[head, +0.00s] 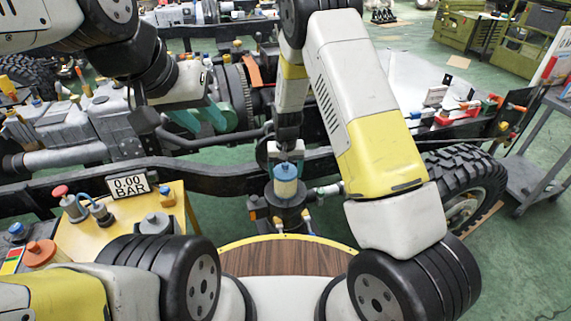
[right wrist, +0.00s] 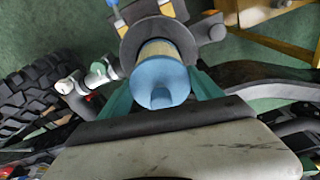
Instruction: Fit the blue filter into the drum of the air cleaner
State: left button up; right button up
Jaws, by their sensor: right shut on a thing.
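The blue filter (head: 286,172) has a blue cap and a paler body, and stands about upright in the head view. My right gripper (head: 285,160) is shut on its top. In the right wrist view the filter (right wrist: 162,80) lies between the teal fingers. The dark drum of the air cleaner (head: 289,212) is directly below the filter, and its round rim (right wrist: 130,50) shows around the filter's far end in the wrist view. I cannot tell how deep the filter sits. My left gripper (head: 206,118) has teal fingers over the chassis machinery; its opening is unclear.
The dark chassis rail (head: 200,178) runs behind the drum. A large tyre (head: 465,180) and a grey cart (head: 535,150) are at right. A hose fitting (right wrist: 95,75) projects beside the drum.

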jog(key=shift+f, duration=1.95)
jog(key=o, duration=2)
jog(key=shift+o, duration=0.2)
jog(key=r, duration=0.3)
jog(key=s+r, duration=0.1)
jog(key=r, duration=0.7)
jog(key=shift+s+r, duration=0.2)
jog(key=s+d+r+t+y, duration=0.1)
jog(key=s+d+r, duration=0.3)
jog(key=r, duration=0.6)
jog(key=s+d+r+t+y, duration=0.1)
jog(key=s+d+r, duration=0.25)
jog(key=r, duration=0.65)
jog(key=s+d+r+t, duration=0.1)
jog(key=s+d+r, duration=0.2)
jog(key=s, duration=0.6)
jog(key=s+d+r+t, duration=0.1)
jog(key=s+d+r, duration=0.2)
jog(key=s+r, duration=0.3)
jog(key=shift+s+d+r+m+t, duration=0.15)
jog(key=shift+s+d+m+t, duration=0.25)
jog(key=shift+s, duration=1)
